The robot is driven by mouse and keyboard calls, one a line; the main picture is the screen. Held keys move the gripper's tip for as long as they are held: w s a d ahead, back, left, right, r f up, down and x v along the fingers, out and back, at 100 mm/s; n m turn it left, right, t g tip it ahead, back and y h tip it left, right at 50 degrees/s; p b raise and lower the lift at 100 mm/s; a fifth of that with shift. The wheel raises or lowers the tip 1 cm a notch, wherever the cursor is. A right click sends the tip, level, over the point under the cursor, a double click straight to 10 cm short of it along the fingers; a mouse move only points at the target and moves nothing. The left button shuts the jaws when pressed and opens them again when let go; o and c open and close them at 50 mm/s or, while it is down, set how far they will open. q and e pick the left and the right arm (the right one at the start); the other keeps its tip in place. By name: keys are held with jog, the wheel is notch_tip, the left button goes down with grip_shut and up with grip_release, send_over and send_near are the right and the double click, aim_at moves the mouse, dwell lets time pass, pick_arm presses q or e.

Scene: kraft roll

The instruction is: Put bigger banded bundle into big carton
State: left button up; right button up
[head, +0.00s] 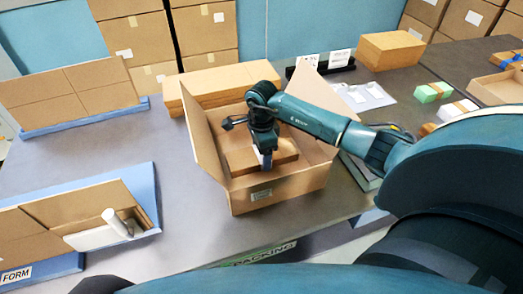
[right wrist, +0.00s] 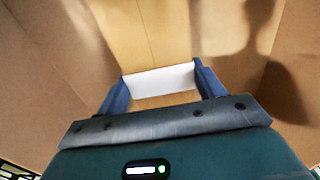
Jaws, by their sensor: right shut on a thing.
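The big carton (head: 278,192) stands open on the table in the middle of the head view, its flaps spread. My right gripper (head: 265,165) reaches down into it. The gripper is shut on a brown banded bundle (head: 287,151), which lies inside the carton's walls. In the right wrist view, the bundle's pale band (right wrist: 158,80) shows between the two blue fingers (right wrist: 160,90), with brown cardboard all around. The gripper hides part of the bundle, and I cannot tell whether it touches the carton floor. My left gripper is not in view.
A closed flat carton (head: 218,84) lies behind the open one. A green banded bundle (head: 430,92) and a shallow tray (head: 500,86) are at the right. Blue racks with cardboard (head: 75,92) stand at the left.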

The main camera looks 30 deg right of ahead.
jog(key=o, duration=1.1)
notch_tip(320, 180, up, 12)
jog(key=b, duration=0.1)
dwell(0.5)
